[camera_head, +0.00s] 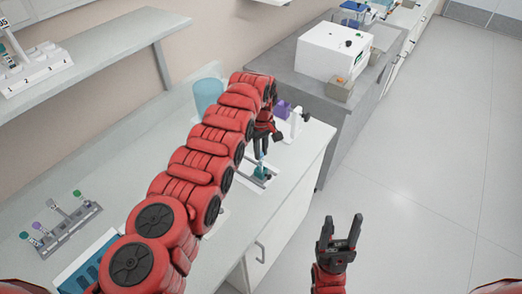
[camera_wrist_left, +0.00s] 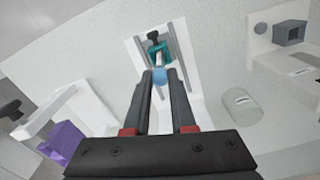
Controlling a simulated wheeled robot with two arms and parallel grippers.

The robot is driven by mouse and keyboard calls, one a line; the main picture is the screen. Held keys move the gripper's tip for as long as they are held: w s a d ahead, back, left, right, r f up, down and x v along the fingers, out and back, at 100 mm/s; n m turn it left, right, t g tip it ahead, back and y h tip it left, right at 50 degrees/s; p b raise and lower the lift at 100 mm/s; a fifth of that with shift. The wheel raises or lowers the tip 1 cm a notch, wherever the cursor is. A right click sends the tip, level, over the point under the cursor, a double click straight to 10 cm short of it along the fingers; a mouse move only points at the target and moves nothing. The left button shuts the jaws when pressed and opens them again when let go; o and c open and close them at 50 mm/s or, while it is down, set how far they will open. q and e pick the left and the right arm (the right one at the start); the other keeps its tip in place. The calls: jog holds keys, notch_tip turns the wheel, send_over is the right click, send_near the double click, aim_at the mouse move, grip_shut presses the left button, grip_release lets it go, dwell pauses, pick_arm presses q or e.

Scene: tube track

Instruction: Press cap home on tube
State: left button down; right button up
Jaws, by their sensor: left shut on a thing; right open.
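My left gripper (camera_head: 261,151) reaches down over the bench's far right part. In the left wrist view its fingers (camera_wrist_left: 161,80) are shut on a light blue cap (camera_wrist_left: 160,76). A pale stretch of tube (camera_wrist_left: 159,61) shows beyond the cap, against a teal clamp (camera_wrist_left: 163,47) with a black knob. The clamp sits on a white base with grey rails (camera_wrist_left: 138,50). In the head view the teal clamp (camera_head: 260,173) is just below the fingers. I cannot tell how far the cap sits on the tube. My right gripper (camera_head: 342,228) is open and empty over the floor.
A rack (camera_head: 70,233) with several capped tubes and a blue tray (camera_head: 78,270) are at the bench's left. A blue-tinted beaker (camera_head: 207,92) and a white stand with a purple block (camera_head: 282,107) stand behind. A white machine (camera_head: 333,50) is further back.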

pick_arm(q)
jog(key=shift+f, duration=0.3)
dwell(0.5)
jog(key=c, duration=0.7)
grip_release()
notch_tip(320, 180, up, 8)
jog(key=b, duration=0.3)
jog(key=shift+d+r, duration=0.1)
jog(key=shift+r, duration=0.05)
notch_tip(320, 180, up, 9)
jog(key=p, duration=0.6)
jog(key=shift+r, duration=0.1)
